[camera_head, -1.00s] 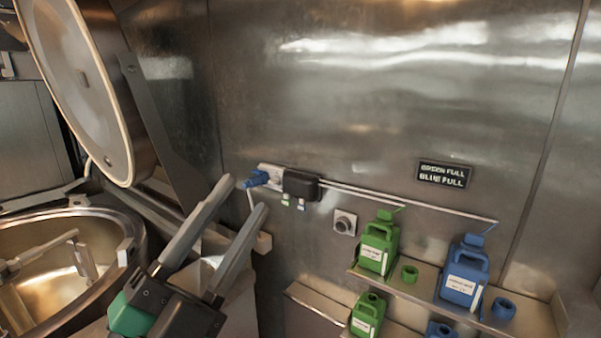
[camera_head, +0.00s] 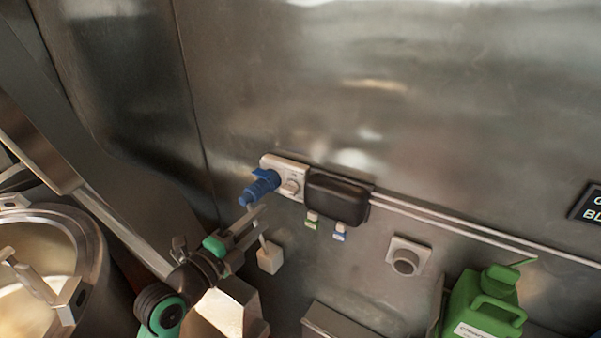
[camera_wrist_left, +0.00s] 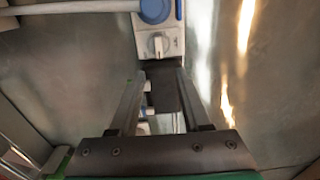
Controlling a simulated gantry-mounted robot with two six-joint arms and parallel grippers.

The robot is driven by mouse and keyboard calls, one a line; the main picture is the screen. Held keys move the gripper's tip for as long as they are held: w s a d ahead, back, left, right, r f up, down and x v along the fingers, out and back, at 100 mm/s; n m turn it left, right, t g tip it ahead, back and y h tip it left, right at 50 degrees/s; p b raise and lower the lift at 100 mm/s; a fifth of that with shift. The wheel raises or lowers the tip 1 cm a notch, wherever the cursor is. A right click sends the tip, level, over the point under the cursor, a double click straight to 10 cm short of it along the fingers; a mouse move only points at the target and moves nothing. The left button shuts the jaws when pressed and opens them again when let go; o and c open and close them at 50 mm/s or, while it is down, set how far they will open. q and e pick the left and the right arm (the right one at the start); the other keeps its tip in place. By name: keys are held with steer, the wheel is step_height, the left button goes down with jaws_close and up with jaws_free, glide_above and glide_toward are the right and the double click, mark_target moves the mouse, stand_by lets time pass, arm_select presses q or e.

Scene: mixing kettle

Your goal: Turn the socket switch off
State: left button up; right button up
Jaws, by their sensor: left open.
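The socket (camera_head: 283,166) is a pale panel on the steel wall with a blue plug (camera_head: 260,187) at its left. Its switch is a round knob (camera_head: 290,187) right of the plug. The knob also shows in the left wrist view (camera_wrist_left: 158,45), beyond and between the fingertips, with a raised ridge running roughly up and down. My left gripper (camera_head: 262,217) is open and empty, below and left of the knob, apart from it. It also shows open in the left wrist view (camera_wrist_left: 159,77). My right gripper is in neither view.
A black box (camera_head: 337,196) adjoins the socket on the right, with small green and blue tags (camera_head: 339,232) below. A round wall button (camera_head: 405,261) and a green canister (camera_head: 484,305) stand further right. The kettle (camera_head: 45,225) is at left.

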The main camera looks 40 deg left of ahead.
mark_target(286, 193)
arm_select(q)
steer(key=w+b, duration=0.3)
steer(key=w+a+b, duration=0.1)
steer(key=w+b, duration=0.2)
steer(key=w, duration=0.1)
steer(key=w+a+b, duration=0.1)
steer(key=w+b, duration=0.2)
steer(key=shift+w, duration=0.3)
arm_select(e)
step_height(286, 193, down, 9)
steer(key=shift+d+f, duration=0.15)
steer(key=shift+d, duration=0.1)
arm_select(q)
steer(key=shift+y, duration=0.3)
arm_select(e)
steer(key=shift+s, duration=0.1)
arm_select(q)
jaws_close()
